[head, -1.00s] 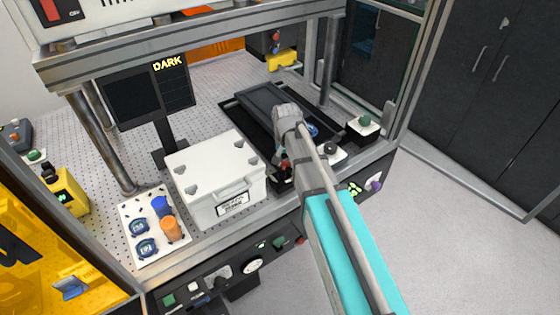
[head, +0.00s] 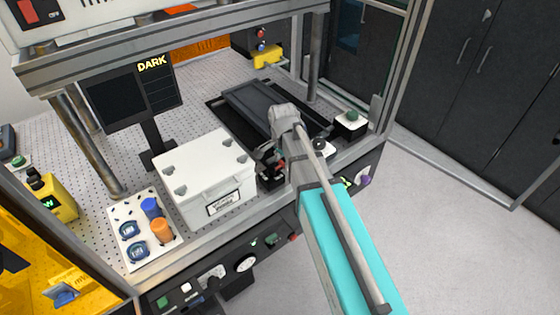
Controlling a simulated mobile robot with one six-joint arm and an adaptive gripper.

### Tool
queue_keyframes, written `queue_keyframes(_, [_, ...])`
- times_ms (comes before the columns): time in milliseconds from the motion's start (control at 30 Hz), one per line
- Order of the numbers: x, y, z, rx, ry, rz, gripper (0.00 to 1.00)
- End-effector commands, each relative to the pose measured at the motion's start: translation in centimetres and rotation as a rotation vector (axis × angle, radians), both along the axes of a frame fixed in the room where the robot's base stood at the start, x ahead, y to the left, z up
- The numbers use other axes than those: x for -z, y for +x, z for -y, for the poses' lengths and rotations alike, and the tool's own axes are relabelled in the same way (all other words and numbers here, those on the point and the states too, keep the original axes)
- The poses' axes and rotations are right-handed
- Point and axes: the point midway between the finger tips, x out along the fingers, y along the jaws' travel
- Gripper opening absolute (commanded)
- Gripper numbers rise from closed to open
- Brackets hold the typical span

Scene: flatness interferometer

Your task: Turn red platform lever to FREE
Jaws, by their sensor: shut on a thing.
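My gripper (head: 271,168) is in the head view, pointing down between the white lidded box and the dark platform (head: 250,102). It is shut on the red platform lever (head: 281,164), of which only a small red part shows. My wrist and arm cover much of this spot. The lever's angle and any FREE marking cannot be read.
The white box (head: 205,163) stands close to the left of my gripper. A white tray (head: 150,240) with blue and orange caps lies further left. A monitor (head: 120,95) reading DARK stands behind. Metal posts and a crossbeam (head: 180,45) frame the bench. Front-edge controls include a gauge (head: 246,263).

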Motion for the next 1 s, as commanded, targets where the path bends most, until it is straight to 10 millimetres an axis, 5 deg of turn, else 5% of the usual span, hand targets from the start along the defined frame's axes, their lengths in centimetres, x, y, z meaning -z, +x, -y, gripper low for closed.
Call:
queue_keyframes(367, [0.04, -0.30, 0.10, 0.004, -0.002, -0.006, 0.10])
queue_keyframes(400, [0.04, -0.30, 0.10, 0.004, -0.003, -0.005, 0.59])
queue_keyframes(567, [0.03, -0.23, 0.08, 0.004, -0.002, -0.004, 0.89])
queue_keyframes(1000, [0.00, -0.08, 0.03, 0.005, -0.001, -0.001, 0.91])
